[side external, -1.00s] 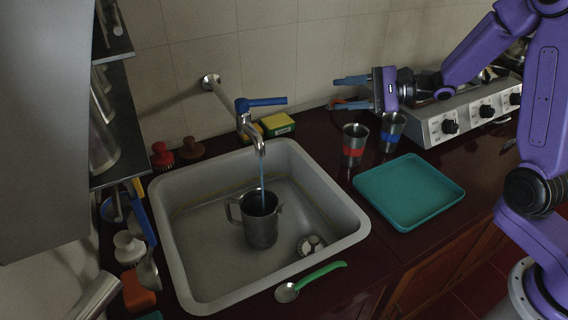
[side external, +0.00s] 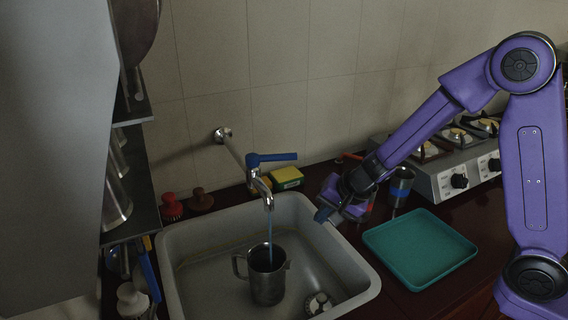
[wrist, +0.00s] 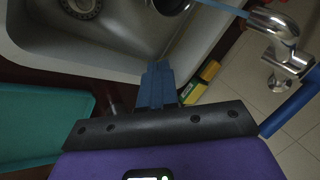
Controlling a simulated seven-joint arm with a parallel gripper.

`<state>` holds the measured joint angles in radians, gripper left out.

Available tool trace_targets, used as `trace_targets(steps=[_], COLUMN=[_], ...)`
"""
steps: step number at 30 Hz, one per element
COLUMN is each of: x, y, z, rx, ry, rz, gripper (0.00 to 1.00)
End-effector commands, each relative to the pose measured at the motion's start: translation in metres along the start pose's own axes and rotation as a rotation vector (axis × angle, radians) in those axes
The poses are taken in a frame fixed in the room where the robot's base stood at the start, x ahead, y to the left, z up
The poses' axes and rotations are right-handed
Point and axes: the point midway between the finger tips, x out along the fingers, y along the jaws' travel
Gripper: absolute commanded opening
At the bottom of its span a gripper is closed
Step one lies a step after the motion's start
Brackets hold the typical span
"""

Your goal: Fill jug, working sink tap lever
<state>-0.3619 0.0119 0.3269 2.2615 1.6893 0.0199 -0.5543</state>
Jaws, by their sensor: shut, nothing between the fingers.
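The metal jug (side external: 267,284) stands upright in the sink (side external: 169,285) under the chrome tap (side external: 262,188). A thin blue stream (side external: 270,228) runs from the spout into it; I cannot see the water level. The blue tap lever (side external: 274,158) points right across the top of the tap. My gripper (side external: 322,214) is shut and empty, low by the sink's right rim, apart from the lever. In the wrist view, its fingers (wrist: 156,82) are together, the tap (wrist: 275,28) and lever (wrist: 291,106) are to the right, and part of the jug (wrist: 172,4) shows at the top.
A teal tray (side external: 420,248) lies right of the sink. A blue-banded cup (side external: 401,187) stands behind my gripper, which mostly hides a second cup. A yellow-green sponge (side external: 287,177) lies behind the tap. A stove (side external: 460,168) is at back right; a shelf (side external: 130,195) overhangs the left.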

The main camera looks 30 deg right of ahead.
Motion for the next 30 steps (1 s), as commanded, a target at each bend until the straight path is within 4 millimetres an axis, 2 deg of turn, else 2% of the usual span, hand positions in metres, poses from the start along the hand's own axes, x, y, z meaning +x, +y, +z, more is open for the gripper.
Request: trace_targets(steps=[1, 4, 8, 11, 18, 24, 30], x=[0.001, -0.001, -0.013, -0.027, -0.076, -0.103, -0.101], y=[-0.004, -0.010, -0.026, -0.043, -0.087, -0.105, -0.109], z=[0.007, 0.013, 0.020, 0.028, 0.055, 0.070, 0.063], rx=[-0.061, -0.175, -0.318, -0.419, -0.590, -0.637, -0.640], ry=[0.052, 0.178, 0.357, 0.504, 0.838, 0.983, 1.007], rz=[0.031, 0.088, 0.134, 0.148, 0.120, 0.090, 0.089], gripper=[0.00, 0.00, 0.00, 0.00, 0.00, 0.00, 0.00])
